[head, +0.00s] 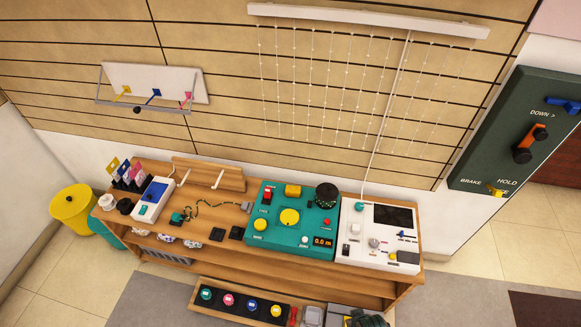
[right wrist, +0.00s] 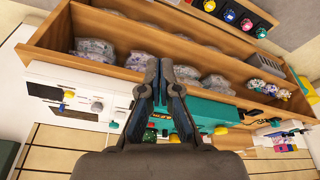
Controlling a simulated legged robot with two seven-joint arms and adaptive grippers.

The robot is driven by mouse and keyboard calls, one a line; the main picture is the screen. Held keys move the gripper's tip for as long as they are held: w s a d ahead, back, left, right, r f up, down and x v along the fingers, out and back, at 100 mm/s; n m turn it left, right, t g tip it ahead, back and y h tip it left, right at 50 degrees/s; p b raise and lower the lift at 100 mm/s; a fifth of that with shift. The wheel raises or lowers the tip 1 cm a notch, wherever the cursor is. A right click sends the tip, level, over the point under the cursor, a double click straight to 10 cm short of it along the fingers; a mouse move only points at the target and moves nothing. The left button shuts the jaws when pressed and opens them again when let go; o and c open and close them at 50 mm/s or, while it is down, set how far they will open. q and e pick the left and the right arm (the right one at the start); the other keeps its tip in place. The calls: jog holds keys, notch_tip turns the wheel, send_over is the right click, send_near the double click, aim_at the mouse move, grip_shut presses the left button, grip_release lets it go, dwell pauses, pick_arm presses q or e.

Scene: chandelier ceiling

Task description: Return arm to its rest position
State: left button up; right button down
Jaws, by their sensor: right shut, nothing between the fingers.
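My right gripper (right wrist: 165,68) shows in the right wrist view with its dark fingers together and nothing between them. It is in front of the wooden bench, whose open shelf (right wrist: 113,25) lies behind the fingertips in that view. A dark shape (head: 367,320) at the bottom edge of the head view is cut off, and I cannot tell whether it is part of my right arm. My left gripper is in neither view.
The wooden bench (head: 215,222) carries a teal control box (head: 262,232) and a white panel (head: 352,258). A low drawer (head: 215,285) with coloured knobs sticks out in front. A yellow bin (head: 75,205) stands left. A dark lever panel (head: 505,115) hangs right.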

jog(key=s+f+g, duration=0.1)
jog(key=s+f, duration=0.1)
jog(key=f, duration=1)
jog(key=s+f, duration=0.3)
jog(key=f, duration=0.9)
jog(key=s+d+f+g, duration=0.1)
jog(key=s+d+f, duration=0.2)
jog(key=s+f, duration=0.9)
jog(key=s, duration=0.3)
jog(key=shift+s+d+f, duration=0.15)
jog(key=shift+s+f, duration=0.05)
jog(key=shift+s, duration=0.15)
